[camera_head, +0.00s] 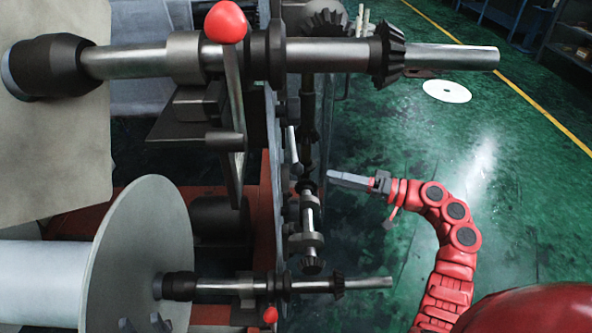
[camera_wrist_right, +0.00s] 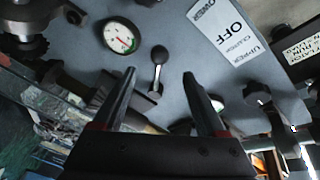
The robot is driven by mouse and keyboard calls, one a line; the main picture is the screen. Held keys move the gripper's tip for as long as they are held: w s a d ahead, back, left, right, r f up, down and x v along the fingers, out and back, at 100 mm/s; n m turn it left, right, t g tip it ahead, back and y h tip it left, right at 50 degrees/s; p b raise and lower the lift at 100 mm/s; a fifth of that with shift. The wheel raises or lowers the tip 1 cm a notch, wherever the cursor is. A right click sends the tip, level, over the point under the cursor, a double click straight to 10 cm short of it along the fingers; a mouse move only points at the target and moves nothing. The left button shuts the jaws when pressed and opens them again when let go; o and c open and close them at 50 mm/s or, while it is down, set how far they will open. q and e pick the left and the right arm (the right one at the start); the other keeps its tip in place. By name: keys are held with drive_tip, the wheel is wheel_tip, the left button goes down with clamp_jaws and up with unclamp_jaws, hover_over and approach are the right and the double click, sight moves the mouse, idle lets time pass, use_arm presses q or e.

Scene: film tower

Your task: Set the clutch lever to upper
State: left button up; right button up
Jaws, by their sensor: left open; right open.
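The clutch lever (camera_wrist_right: 157,72) shows in the right wrist view as a short metal rod with a black ball knob on a grey panel. Beside it is a white label (camera_wrist_right: 226,30), upside down, reading LOWER, OFF, CLUTCH and UPPER. My right gripper (camera_wrist_right: 159,74) is open, with a finger on each side of the lever in the picture; I see no contact. In the head view my right gripper (camera_head: 333,177) points left toward the machine, and the clutch lever is not visible. Dark prongs at the bottom left look like my left gripper (camera_head: 144,324), apart and beside the reel.
A round gauge (camera_wrist_right: 119,38) sits left of the lever. The head view shows a red-knobbed lever (camera_head: 225,22), shafts with bevel gears (camera_head: 388,52) and a large reel (camera_head: 140,235). Green floor (camera_head: 370,240) is open on the right, with a white disc (camera_head: 446,91) lying on it.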

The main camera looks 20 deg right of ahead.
sight(297, 169)
drive_tip(key=b+x, duration=0.1)
drive_tip(key=x, duration=1)
drive_tip(key=shift+w, duration=0.1)
clamp_jaws()
idle(1.0)
